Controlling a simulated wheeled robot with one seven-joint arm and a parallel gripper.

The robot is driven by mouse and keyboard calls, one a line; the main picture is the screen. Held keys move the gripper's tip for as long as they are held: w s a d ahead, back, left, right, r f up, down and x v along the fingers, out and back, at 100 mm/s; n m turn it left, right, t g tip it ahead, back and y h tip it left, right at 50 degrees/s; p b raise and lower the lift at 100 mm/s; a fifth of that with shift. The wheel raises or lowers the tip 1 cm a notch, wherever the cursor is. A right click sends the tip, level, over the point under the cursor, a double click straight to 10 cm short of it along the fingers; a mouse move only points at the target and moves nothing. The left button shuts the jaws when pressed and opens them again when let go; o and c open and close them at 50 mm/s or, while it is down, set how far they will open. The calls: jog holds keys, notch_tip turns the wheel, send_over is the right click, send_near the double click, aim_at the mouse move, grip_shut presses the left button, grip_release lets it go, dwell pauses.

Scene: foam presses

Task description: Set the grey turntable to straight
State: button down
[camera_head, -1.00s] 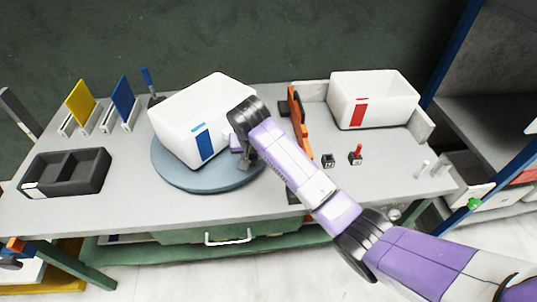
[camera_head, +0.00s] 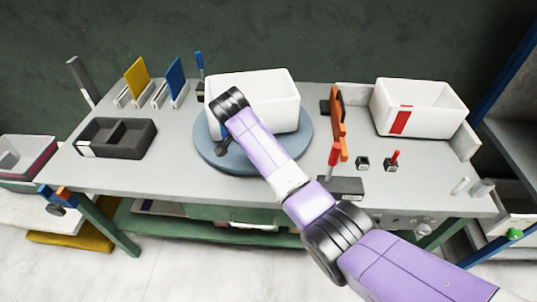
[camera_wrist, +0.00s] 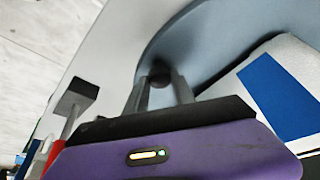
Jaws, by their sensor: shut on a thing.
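The grey turntable (camera_head: 210,160) is a round blue-grey disc on the workbench. A white bin (camera_head: 265,105) stands on it, its long side now nearly parallel to the bench's front edge. My gripper (camera_wrist: 159,88) is shut on a small dark round knob (camera_wrist: 160,72) at the turntable's rim in the wrist view. The wrist view also shows the disc (camera_wrist: 195,40) and the bin's blue label (camera_wrist: 280,92). In the head view my arm covers the bin's left front, its label and most of the grip.
Right of the disc stand an orange upright part (camera_head: 338,118), a red-handled lever (camera_head: 333,155) and small switches (camera_head: 391,163). A second white bin (camera_head: 420,110) with a red label sits at the back right. A black tray (camera_head: 118,138) lies left.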

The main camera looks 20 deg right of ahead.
jog(key=shift+w+a+f+m+b, duration=0.1)
jog(key=shift+w+a+m+b, duration=0.2)
jog(key=shift+a+b, duration=0.25)
jog(key=shift+w+a+m+b, duration=0.15)
jog(key=shift+a+m+b, duration=0.15)
jog(key=shift+a, duration=0.4)
jog(key=shift+w+a+m+g+h+b, duration=0.15)
jog(key=shift+w+a+m+g+b, duration=0.15)
jog(key=shift+a+b, duration=0.25)
jog(key=shift+w+a+m+g+h+b, duration=0.15)
jog(key=shift+w+a+m+g+b, duration=0.05)
jog(key=shift+a+m+b, duration=0.25)
jog(key=shift+a, duration=0.1)
jog(key=c, duration=1.1)
grip_release()
jog(key=shift+b+v, duration=0.35)
jog(key=shift+v, duration=3.7)
